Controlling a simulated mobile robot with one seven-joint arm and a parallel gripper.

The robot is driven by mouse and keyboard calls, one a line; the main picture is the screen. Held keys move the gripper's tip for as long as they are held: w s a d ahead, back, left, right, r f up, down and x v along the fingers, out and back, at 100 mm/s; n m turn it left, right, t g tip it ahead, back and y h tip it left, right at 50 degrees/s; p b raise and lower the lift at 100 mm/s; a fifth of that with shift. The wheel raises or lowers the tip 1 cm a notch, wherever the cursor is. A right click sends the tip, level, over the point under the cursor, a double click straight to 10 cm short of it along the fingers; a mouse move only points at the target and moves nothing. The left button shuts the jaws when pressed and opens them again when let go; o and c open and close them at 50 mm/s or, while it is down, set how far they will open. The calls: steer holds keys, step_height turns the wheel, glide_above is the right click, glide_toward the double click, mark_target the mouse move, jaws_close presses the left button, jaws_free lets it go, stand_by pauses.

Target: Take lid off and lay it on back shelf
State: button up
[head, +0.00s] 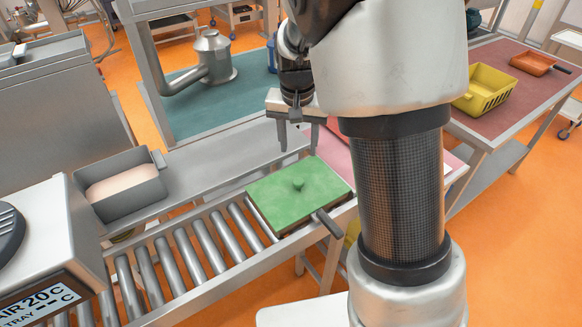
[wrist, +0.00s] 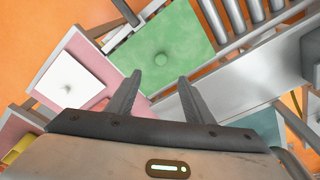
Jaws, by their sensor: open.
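A green square lid (head: 322,187) with a round knob (head: 298,185) lies flat at the right end of the roller conveyor. A dark handle (head: 328,222) sticks out below its front edge; what lies under the lid is mostly hidden. The lid also shows in the wrist view (wrist: 185,40), its knob beyond my fingertips. My gripper (head: 299,150) points down above the lid's far side, open and empty, apart from the knob. In the wrist view its two fingers (wrist: 159,78) are spread. A grey metal shelf (head: 215,162) runs along the conveyor's far side, clear in its middle.
A grey bin (head: 122,186) with pale contents stands at the shelf's left end. A white square piece with a knob (wrist: 72,78) lies on a pink surface (wrist: 90,42). A teal table (head: 190,118) holds a metal vessel (head: 214,55). A yellow basket (head: 485,92) stands right.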

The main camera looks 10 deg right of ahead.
glide_above(298, 181)
steer(key=s, duration=0.2)
step_height(298, 181, down, 10)
steer(key=shift+w+f+p, duration=0.1)
steer(key=shift+w+f, duration=0.2)
steer(key=shift+f, duration=0.65)
steer(key=shift+w+f+p, duration=0.15)
steer(key=shift+w+f, duration=0.1)
steer(key=shift+f, duration=0.65)
steer(key=shift+w+f+p, duration=0.1)
steer(key=shift+w+f, duration=0.2)
steer(key=shift+f, duration=0.65)
steer(key=shift+c, duration=0.4)
jaws_close()
